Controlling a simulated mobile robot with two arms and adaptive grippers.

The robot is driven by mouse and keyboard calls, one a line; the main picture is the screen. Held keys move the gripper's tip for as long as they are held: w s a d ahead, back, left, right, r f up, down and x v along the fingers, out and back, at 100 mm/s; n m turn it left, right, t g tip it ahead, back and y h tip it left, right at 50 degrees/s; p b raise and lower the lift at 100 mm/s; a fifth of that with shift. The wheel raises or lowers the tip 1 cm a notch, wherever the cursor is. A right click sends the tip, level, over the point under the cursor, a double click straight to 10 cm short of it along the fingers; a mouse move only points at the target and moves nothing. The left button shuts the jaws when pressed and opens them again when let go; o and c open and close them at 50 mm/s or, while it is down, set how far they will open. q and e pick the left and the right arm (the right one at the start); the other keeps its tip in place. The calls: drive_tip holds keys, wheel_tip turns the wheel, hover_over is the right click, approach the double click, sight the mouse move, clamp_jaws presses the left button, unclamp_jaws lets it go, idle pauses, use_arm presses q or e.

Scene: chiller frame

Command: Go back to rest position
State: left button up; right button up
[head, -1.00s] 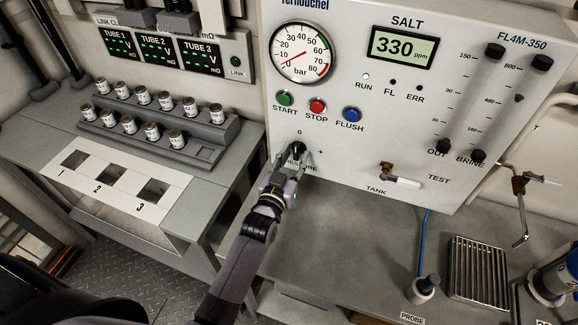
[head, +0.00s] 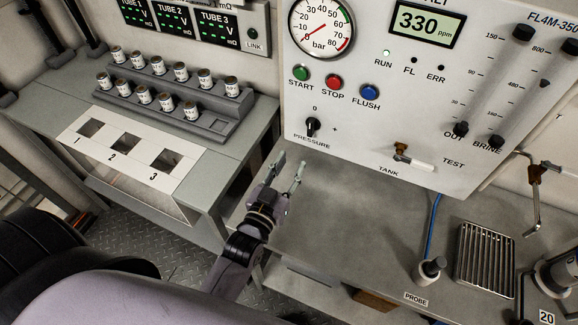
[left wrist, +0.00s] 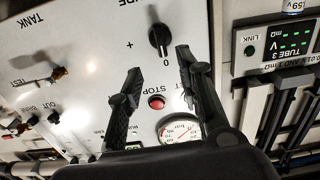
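My left gripper (head: 289,174) is open and empty, in front of the panel's lower left, over the front of the grey counter (head: 330,215). It is apart from the black pressure knob (head: 312,127), which is on the white panel (head: 400,110) above it. In the left wrist view, the open fingers (left wrist: 158,75) frame the knob (left wrist: 159,40) and the red stop button (left wrist: 156,102), with nothing between them. My right gripper is not in view.
A stepped rack (head: 205,122) of small cans stands on the left bench beside a plate with square holes (head: 127,152). A tank valve (head: 402,152), probe (head: 432,268) and drain grate (head: 484,252) are at the right. The counter's middle is clear.

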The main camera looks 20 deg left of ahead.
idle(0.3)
use_arm(q)
drive_tip(key=s+a+f+m+g, duration=0.1)
drive_tip(key=s+a+f+g, duration=0.15)
drive_tip(key=s+g, duration=0.6)
drive_tip(key=s+a+f+m+g, duration=0.1)
drive_tip(key=s+f+g, duration=0.4)
drive_tip(key=s, duration=0.6)
wheel_tip(320, 180, down, 24)
drive_tip(key=s+f+g+b, duration=0.1)
drive_tip(key=s+g, duration=0.1)
drive_tip(key=s+a+f+g, duration=0.1)
drive_tip(key=s+a+f, duration=0.1)
drive_tip(key=s+f, duration=1.5)
drive_tip(key=shift+s+a+f+y+b, duration=0.3)
drive_tip(key=shift+f+b, duration=0.15)
drive_tip(key=shift+f, duration=0.25)
